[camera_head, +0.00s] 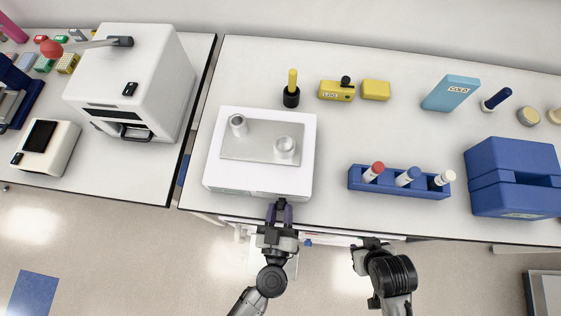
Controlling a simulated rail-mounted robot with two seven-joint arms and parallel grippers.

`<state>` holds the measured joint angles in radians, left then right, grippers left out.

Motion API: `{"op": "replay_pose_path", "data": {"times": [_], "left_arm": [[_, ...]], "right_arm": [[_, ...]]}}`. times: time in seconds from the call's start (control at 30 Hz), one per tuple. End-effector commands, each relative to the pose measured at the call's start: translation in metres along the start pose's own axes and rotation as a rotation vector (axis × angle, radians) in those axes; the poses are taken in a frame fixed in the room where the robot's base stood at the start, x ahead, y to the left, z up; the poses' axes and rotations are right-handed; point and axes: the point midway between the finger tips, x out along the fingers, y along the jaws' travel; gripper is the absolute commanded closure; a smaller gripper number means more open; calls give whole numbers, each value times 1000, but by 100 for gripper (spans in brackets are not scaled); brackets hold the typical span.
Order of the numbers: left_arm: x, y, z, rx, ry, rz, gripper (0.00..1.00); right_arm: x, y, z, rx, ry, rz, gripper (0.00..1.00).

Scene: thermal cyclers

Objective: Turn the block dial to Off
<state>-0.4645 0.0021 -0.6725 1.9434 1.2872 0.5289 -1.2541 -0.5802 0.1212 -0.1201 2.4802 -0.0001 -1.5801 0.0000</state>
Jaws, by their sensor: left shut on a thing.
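The block heater (213,165) is a white box with a grey metal top plate, near the table's front edge left of centre. Two metal cylinders stand on the plate. Its front face is seen steeply from above, and the block dial is hidden at the front by my gripper. My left gripper (279,211) is at the lower front edge of the heater, right of its middle, with its fingers shut on what appears to be the dial. My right gripper (361,254) is in front of the table, below the tube rack, apart from everything; its fingers are unclear.
A blue rack (408,190) with three capped tubes stands right of the heater. A blue box (515,175) is at far right. A white machine (130,85) stands on the left table.

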Motion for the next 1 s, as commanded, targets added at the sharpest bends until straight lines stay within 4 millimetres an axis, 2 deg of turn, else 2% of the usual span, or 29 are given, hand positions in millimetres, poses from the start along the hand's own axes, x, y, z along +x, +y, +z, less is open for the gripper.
{"op": "replay_pose_path", "data": {"times": [0.1, 0.47, 0.5, 0.7, 0.77, 1.0], "left_arm": [[0, 0, -2, -42, 1, 0, 90], [0, 0, 0, -59, 2, 0, 90], [0, 0, 0, -59, 2, 0, 65], [0, 0, 0, -58, 2, 0, 46], [0, 0, 0, -58, 1, 0, 41], [0, 0, 0, -58, 1, 0, 41]], "right_arm": [[-5, -1, -2, 3, 0, -2, 57], [-5, -1, -2, 5, 1, -4, 57], [-5, -1, -2, 5, 0, -4, 57], [-5, -1, -2, 4, 0, -3, 57], [-5, -1, -2, 3, 0, -2, 57], [-5, 1, -1, -4, -1, 3, 57]]}}
